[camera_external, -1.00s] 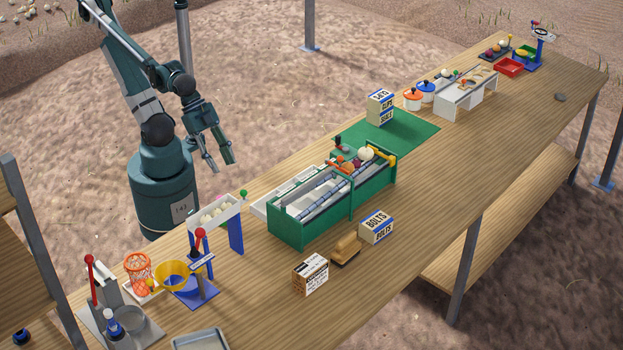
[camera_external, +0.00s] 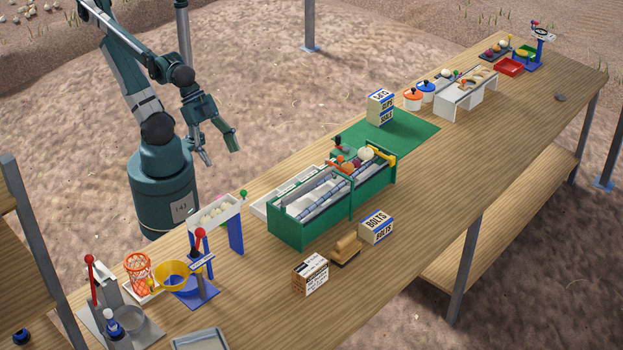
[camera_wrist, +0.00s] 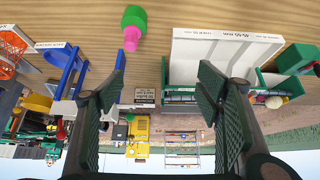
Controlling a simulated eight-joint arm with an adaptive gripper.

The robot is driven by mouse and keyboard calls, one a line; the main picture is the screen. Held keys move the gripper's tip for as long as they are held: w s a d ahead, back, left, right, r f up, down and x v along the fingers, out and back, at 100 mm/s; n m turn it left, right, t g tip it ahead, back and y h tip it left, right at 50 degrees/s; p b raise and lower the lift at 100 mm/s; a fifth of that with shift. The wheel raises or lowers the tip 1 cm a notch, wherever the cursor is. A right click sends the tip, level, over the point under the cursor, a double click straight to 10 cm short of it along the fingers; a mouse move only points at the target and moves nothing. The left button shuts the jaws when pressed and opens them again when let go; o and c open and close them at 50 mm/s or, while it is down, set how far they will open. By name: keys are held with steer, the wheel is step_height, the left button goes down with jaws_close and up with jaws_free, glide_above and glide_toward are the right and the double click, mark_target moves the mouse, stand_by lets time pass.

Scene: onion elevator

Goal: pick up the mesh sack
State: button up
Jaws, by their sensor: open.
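The mesh sack (camera_external: 138,272) is an orange open-weave net. It stands upright on a white tray near the left end of the bench, beside a yellow funnel-like bowl (camera_external: 173,276). In the wrist view an orange mesh piece (camera_wrist: 12,45), apparently the sack, is cut off at the left edge. My gripper (camera_external: 221,156) is open and empty, in the air behind the bench's back edge, well up and right of the sack. Its spread fingers also show in the wrist view (camera_wrist: 161,68), with nothing between them.
A white trough on blue legs (camera_external: 216,213) stands between my gripper and the sack, with a green knob nearby. A red-handled lever stand (camera_external: 91,282) is left of the sack. The green roller machine (camera_external: 287,237) fills mid-bench. A grey tray (camera_external: 200,342) lies in front.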

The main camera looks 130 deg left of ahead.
steer(key=w+d+r+m+g+h+p, duration=0.1)
steer(key=w+d+r+m+p, duration=0.25)
steer(key=d, duration=0.35)
steer(key=w+d+r+m+g+h+p, duration=0.1)
steer(key=w+d+r+m+p, duration=0.15)
steer(key=w+d, duration=0.35)
steer(key=m+g+h+p, duration=0.2)
steer(key=m+g+p, duration=0.3)
steer(key=m+p, duration=0.5)
glide_above(137, 260)
steer(key=w+d+b, duration=0.1)
steer(key=w+b, duration=0.1)
steer(key=w, duration=0.1)
step_height(137, 260, down, 4)
steer(key=m, duration=0.2)
step_height(137, 260, down, 11)
steer(key=shift+w+d+f, duration=0.1)
steer(key=shift+d, duration=0.05)
steer(key=shift+f, duration=0.35)
